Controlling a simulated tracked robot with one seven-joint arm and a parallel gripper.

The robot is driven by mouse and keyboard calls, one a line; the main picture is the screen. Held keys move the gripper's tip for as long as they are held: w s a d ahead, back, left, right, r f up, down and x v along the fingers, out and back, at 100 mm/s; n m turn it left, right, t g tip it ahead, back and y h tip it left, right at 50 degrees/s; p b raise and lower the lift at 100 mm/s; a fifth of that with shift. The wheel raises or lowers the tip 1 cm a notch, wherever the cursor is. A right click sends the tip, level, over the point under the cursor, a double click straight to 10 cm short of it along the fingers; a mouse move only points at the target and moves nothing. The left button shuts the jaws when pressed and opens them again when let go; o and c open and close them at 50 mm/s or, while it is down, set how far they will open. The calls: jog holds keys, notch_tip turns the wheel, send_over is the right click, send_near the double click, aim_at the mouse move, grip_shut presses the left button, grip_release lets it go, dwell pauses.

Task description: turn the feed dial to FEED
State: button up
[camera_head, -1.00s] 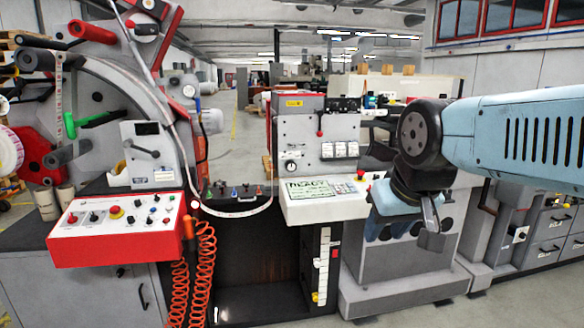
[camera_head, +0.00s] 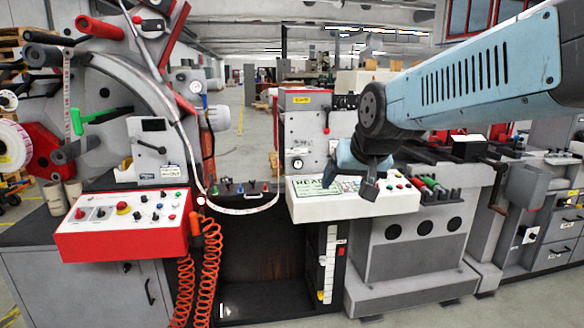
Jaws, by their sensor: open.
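A red control box (camera_head: 125,247) with a pale sloped face stands at the lower left. It carries a red mushroom button, several dark knobs and small coloured buttons. Its lettering is too small to read, so I cannot tell which knob is the feed dial or where it points. My gripper (camera_head: 350,184) is open and empty, with its dark fingers in front of the white console (camera_head: 300,205) right of centre. It is well to the right of the red box and apart from it. It hides part of the console's screen and buttons.
Orange coiled cords (camera_head: 209,262) hang right of the red box. A pale curved strip (camera_head: 240,211) droops between the two panels. The grey rewinder frame (camera_head: 150,150) rises behind the box. The space in front of the red box looks clear.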

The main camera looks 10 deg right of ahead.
aim_at(298, 166)
jog(key=w+a+f+m+t, duration=0.1)
jog(key=w+a+m+t, duration=0.25)
jog(key=w, duration=1.45)
jog(key=w+a+f+m+t, duration=0.2)
jog(key=w+t, duration=0.2)
jog(key=w, duration=1.4)
jog(key=w+d+f+m+t+h, duration=0.3)
jog(key=w+f+m+h, duration=0.5)
jog(key=w+f, duration=0.8)
jog(key=shift+m+t+y, duration=0.35)
jog(key=shift+m+y, duration=0.05)
jog(key=shift+m, duration=0.05)
jog(key=w+d, duration=0.1)
jog(key=w, duration=0.3)
jog(key=w+d, duration=0.2)
jog(key=w, duration=0.3)
jog(key=w+d, duration=0.1)
jog(key=w, duration=0.4)
jog(key=shift+d+f, duration=0.15)
jog(key=shift+f, duration=0.2)
jog(key=c, duration=1)
